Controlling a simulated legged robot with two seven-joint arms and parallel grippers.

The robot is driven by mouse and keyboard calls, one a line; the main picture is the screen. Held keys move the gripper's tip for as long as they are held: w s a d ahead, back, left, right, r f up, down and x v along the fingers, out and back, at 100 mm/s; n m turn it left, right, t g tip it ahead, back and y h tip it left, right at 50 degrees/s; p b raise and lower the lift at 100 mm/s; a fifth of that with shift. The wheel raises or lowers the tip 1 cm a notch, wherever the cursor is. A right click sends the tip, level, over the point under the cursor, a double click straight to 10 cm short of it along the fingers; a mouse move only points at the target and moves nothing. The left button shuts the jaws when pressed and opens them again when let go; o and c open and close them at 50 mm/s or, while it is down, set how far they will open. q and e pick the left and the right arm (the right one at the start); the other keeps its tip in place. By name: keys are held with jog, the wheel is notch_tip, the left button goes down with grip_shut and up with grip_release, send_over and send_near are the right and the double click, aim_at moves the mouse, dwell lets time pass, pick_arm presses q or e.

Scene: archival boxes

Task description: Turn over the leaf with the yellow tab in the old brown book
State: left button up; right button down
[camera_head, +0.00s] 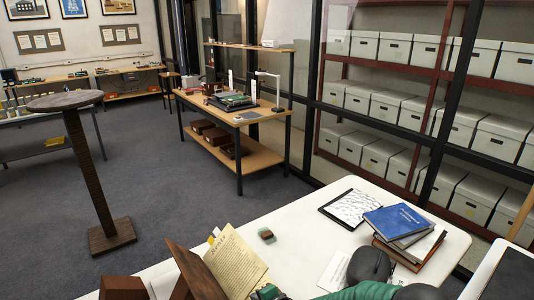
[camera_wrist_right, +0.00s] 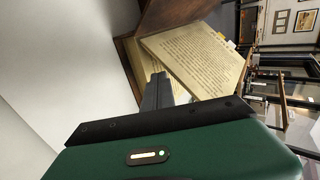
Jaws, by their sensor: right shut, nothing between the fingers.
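The old brown book (camera_head: 236,262) stands open and tilted at the front of the white table, with printed cream pages facing right. A yellow tab (camera_head: 211,240) sticks out at the top edge of its leaves. In the right wrist view the printed page (camera_wrist_right: 195,58) is close in front of the fingers, with another page edge to its left. My right gripper (camera_head: 266,291) is at the book's lower right, its fingers (camera_wrist_right: 157,82) shut and empty at the page edge. I cannot tell whether they touch the page. My left gripper is not in view.
A brown wooden support (camera_head: 193,272) is at the book's left. A tablet-like sheet (camera_head: 350,207) and stacked books with a blue one on top (camera_head: 396,220) lie to the right. The table between is clear.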

jog(key=shift+s+a+r+p, duration=0.3)
jog(key=shift+a+r+p, duration=0.1)
jog(key=shift+r+p, duration=0.2)
jog(key=shift+a+r, duration=0.1)
jog(key=shift+s+a+r+p, duration=0.2)
jog(key=shift+a+r+p, duration=0.05)
jog(key=shift+r+p, duration=0.2)
jog(key=shift+s+a, duration=0.15)
